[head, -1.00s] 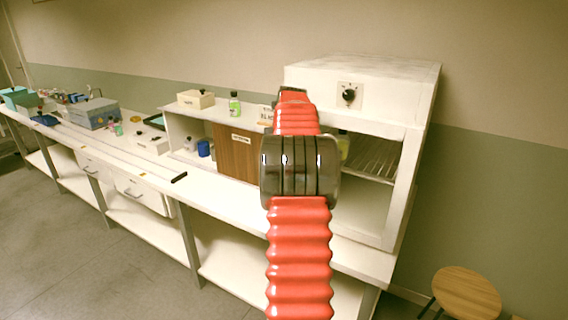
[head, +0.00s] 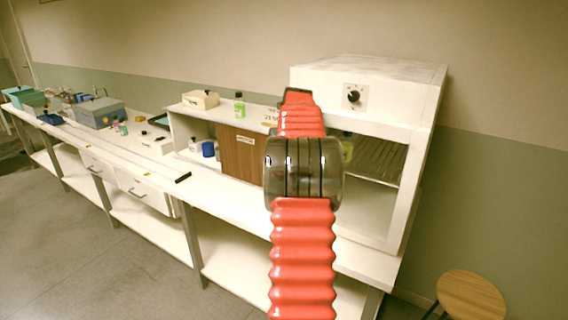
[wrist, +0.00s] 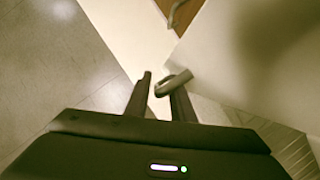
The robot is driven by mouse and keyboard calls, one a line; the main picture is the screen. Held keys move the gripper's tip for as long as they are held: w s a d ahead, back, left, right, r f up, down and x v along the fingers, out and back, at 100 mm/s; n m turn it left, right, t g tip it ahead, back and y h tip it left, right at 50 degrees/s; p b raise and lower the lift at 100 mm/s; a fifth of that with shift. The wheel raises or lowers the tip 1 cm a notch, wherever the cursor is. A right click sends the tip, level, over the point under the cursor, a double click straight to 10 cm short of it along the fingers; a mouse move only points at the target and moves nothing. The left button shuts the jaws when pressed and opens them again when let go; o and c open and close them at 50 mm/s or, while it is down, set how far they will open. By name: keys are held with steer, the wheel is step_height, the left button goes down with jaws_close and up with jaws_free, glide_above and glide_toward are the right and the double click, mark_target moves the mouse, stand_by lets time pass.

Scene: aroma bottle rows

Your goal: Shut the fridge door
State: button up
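The white fridge (head: 372,82) stands on the right end of the bench, with its front open and the wire shelf (head: 375,160) showing inside. In the head view my arm covers the area left of the opening, and I cannot make out the door there. In the wrist view a large pale panel (wrist: 225,62), seemingly the fridge door, fills the upper right. A grey handle (wrist: 174,83) juts from its near edge. My gripper (wrist: 162,86) is open, its fingers apart beside the handle. The handle end overlaps the right finger; I cannot tell if they touch.
A brown wooden panel (head: 239,152) closes part of the low cabinet left of the fridge. A green bottle (head: 239,104) and a small box (head: 200,99) stand on top. A round stool (head: 471,296) stands at lower right. Floor at the left is clear.

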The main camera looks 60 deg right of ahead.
steer(key=shift+s+d, duration=0.1)
steer(key=shift+s, duration=0.1)
steer(key=v, duration=1.3)
steer(key=shift+a+r, duration=0.25)
steer(key=shift+r, duration=0.05)
steer(key=shift+w, duration=0.15)
